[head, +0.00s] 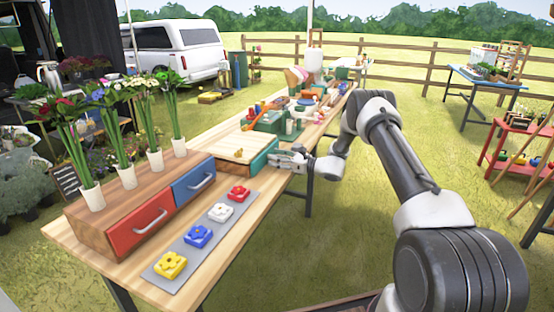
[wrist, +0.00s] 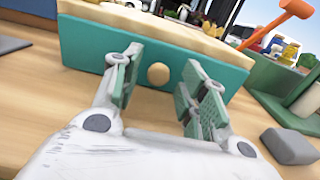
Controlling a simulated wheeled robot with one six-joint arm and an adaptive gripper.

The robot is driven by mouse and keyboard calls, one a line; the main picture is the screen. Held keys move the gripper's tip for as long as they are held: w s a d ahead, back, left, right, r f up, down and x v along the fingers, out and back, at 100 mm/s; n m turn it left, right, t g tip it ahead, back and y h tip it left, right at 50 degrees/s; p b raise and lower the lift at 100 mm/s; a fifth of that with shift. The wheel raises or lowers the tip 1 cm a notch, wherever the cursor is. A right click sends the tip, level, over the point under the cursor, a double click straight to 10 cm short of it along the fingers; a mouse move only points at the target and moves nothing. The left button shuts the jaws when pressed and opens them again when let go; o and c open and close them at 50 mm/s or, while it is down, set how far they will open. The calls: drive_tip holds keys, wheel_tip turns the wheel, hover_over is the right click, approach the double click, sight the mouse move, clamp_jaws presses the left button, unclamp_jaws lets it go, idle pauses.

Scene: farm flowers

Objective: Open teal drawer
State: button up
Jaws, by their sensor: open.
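The teal drawer (wrist: 100,52) has a flat teal front with a round wooden knob (wrist: 158,75) in its middle, seen in the wrist view. In the head view the teal front (head: 264,156) is the end of a wooden-topped box on the table. My gripper (wrist: 158,92) is open in front of the drawer, with one finger on each side of the knob. The fingertips reach close to the teal front; I cannot tell whether they touch it. In the head view my gripper (head: 284,158) is at the drawer front, and the knob is hidden there.
A wooden cabinet with a red drawer (head: 140,224) and a blue drawer (head: 194,182) stands at left, flowers in white vases on top. A grey strip (head: 184,247) with coloured blocks lies in front. A grey block (wrist: 290,146) lies right of my gripper, below an orange-handled tool (wrist: 285,18).

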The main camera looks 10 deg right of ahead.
drive_tip(key=shift+a, duration=0.1)
drive_tip(key=shift+c, duration=0.4)
clamp_jaws()
drive_tip(key=v, duration=1.5)
drive_tip(key=shift+o, duration=0.4)
unclamp_jaws()
